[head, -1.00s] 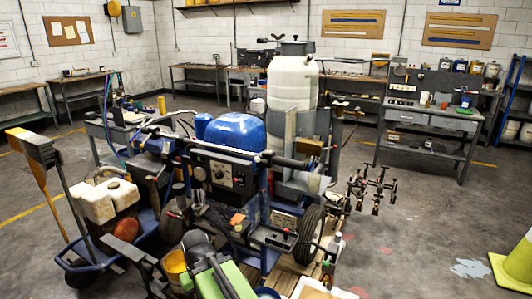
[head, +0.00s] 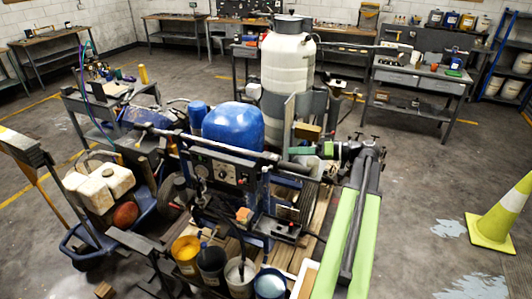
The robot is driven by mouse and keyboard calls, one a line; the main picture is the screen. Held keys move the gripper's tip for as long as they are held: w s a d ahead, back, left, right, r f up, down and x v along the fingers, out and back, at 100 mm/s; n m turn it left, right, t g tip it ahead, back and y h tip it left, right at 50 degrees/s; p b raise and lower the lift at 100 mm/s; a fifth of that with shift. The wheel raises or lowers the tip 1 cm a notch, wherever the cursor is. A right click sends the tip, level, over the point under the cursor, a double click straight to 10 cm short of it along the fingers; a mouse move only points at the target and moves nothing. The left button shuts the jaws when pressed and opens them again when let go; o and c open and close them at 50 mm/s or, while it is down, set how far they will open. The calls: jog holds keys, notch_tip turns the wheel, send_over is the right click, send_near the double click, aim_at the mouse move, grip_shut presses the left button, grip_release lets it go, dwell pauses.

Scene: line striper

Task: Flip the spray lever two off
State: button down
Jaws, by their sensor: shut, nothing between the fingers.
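The line striper fills the middle of the head view, with a blue domed tank (head: 234,127), a tall white tank (head: 287,70) and a dark control panel (head: 218,168) with a gauge and knobs. I cannot make out which small part is spray lever two. My green arm reaches up from the bottom, right of the machine, and bends left at the wrist. My gripper (head: 303,152) is shut and empty, by the machine's right side below the white tank. I cannot tell whether it touches anything. My arm and wrist hide part of the machine's right side.
Several paint buckets (head: 240,275) stand at the machine's front. A blue cart (head: 90,238) with a white jug (head: 108,190) is at left. A yellow-green cone (head: 497,220) stands at right near spilled pale paint (head: 470,285). Floor between arm and cone is clear.

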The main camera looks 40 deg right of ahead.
jog(key=w+a+f+b, duration=0.1)
jog(key=a, duration=0.1)
jog(key=w+a+f+b, duration=0.1)
jog(key=w+a, duration=0.1)
jog(key=a, duration=0.1)
jog(key=w+a+f+b, duration=0.2)
jog(key=shift+w+a, duration=0.2)
jog(key=shift+a, duration=0.15)
jog(key=shift+s+f, duration=0.1)
jog(key=shift+s, duration=0.15)
jog(key=shift+a+f, duration=0.1)
jog(key=shift+a, duration=0.1)
